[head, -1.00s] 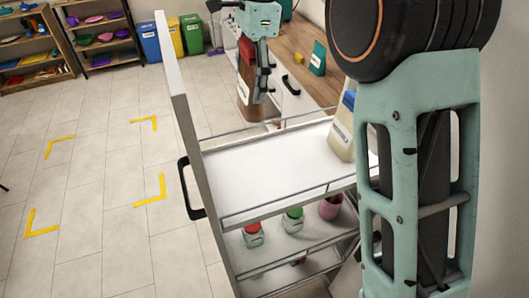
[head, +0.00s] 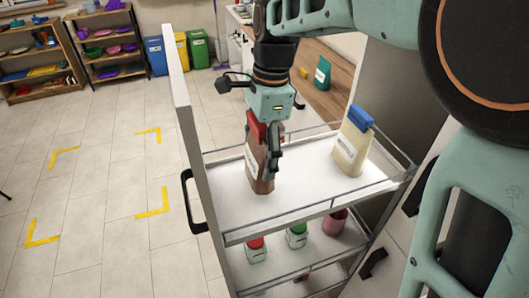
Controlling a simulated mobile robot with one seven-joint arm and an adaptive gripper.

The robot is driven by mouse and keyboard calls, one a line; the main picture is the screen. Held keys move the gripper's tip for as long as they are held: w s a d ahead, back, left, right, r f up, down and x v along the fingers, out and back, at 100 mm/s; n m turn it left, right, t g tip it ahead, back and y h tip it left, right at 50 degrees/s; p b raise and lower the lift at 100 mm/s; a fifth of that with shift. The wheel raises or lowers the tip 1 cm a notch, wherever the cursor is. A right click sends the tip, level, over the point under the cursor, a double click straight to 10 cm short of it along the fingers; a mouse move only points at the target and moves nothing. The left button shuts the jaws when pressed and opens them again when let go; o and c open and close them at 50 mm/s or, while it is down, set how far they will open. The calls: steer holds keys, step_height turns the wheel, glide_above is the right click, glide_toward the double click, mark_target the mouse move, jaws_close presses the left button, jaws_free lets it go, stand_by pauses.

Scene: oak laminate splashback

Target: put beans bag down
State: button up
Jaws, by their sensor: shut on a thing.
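My gripper (head: 267,155) is shut on the beans bag (head: 258,170), a brown bag with a red top and a white label. The bag is upright over the left part of the top shelf (head: 225,203) of the pulled-out pantry drawer. Its base looks at or just above the white shelf surface; I cannot tell whether it touches. The gripper covers part of the bag's right side.
A cream bag with a blue top (head: 353,142) stands at the right of the same shelf. Low rails edge the shelf, and a tall front panel (head: 183,110) rises at left. Jars (head: 297,236) and a pink cup (head: 336,221) sit below. A wooden counter (head: 325,95) lies behind.

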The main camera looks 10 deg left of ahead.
steer(key=shift+s+f, duration=0.15)
steer(key=shift+f, duration=1.5)
steer(key=shift+f, duration=0.2)
steer(key=o, duration=2)
steer(key=shift+d, duration=0.1)
steer(key=shift+o, duration=0.2)
steer(key=r, duration=0.8)
steer(key=d+r, duration=0.1)
steer(key=r, duration=0.3)
steer(key=shift+w+d+r, duration=0.1)
steer(key=shift+w+r, duration=0.05)
steer(key=shift+w, duration=0.2)
